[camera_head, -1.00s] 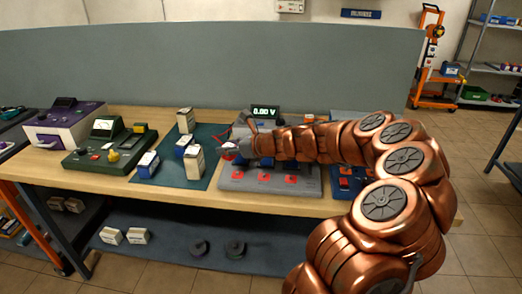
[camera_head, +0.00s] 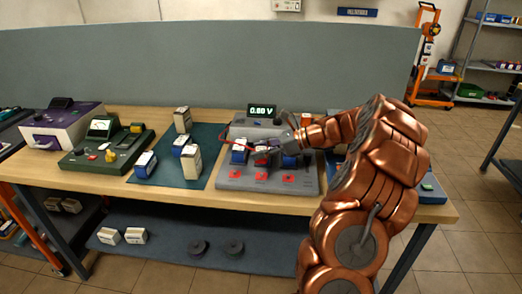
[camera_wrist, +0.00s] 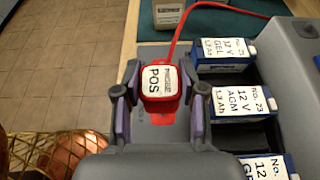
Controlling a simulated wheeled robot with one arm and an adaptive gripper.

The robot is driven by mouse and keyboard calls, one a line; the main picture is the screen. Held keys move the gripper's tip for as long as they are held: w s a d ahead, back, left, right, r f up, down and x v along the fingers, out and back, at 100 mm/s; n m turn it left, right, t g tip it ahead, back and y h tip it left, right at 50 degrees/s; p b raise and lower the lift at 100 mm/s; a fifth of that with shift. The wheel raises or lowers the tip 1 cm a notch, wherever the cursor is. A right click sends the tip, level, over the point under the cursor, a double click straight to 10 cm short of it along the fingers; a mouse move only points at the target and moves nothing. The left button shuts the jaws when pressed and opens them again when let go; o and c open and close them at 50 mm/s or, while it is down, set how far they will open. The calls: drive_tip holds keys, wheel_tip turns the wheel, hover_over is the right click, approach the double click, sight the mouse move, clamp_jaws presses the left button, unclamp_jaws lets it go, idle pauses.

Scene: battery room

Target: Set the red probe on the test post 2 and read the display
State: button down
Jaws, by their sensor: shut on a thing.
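My gripper (camera_wrist: 160,94) is shut on the red probe (camera_wrist: 161,78), a red block labelled POS with a red cable. In the wrist view the probe is above the grey tester, with a red patch (camera_wrist: 165,118) partly showing below it. I cannot tell whether it touches anything. In the head view my gripper (camera_head: 272,147) is over the tester (camera_head: 225,183), whose front has three red patches, the middle one (camera_head: 262,176) among them. Post numbers are not readable. The display (camera_head: 262,111) appears to read 0.00 V.
Batteries sit in the tester, including a 12 V GEL (camera_wrist: 222,58) and a 12 V AGM (camera_wrist: 235,105). A green mat (camera_head: 205,140) with several batteries lies to the left, beside a green meter (camera_head: 90,158). A grey partition (camera_head: 200,65) stands behind the bench.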

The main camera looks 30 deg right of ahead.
sight(261, 173)
drive_tip(key=shift+f+b, duration=2.25)
drive_tip(key=shift+f, duration=0.55)
drive_tip(key=shift+r+p, duration=0.1)
drive_tip(key=shift+p, duration=0.8)
drive_tip(key=shift+f, duration=0.65)
drive_tip(key=c, duration=0.9)
unclamp_jaws()
drive_tip(key=shift+c, duration=0.2)
drive_tip(key=shift+p+v, duration=2.6)
drive_tip(key=shift+v, duration=2.9)
drive_tip(key=shift+r, duration=0.1)
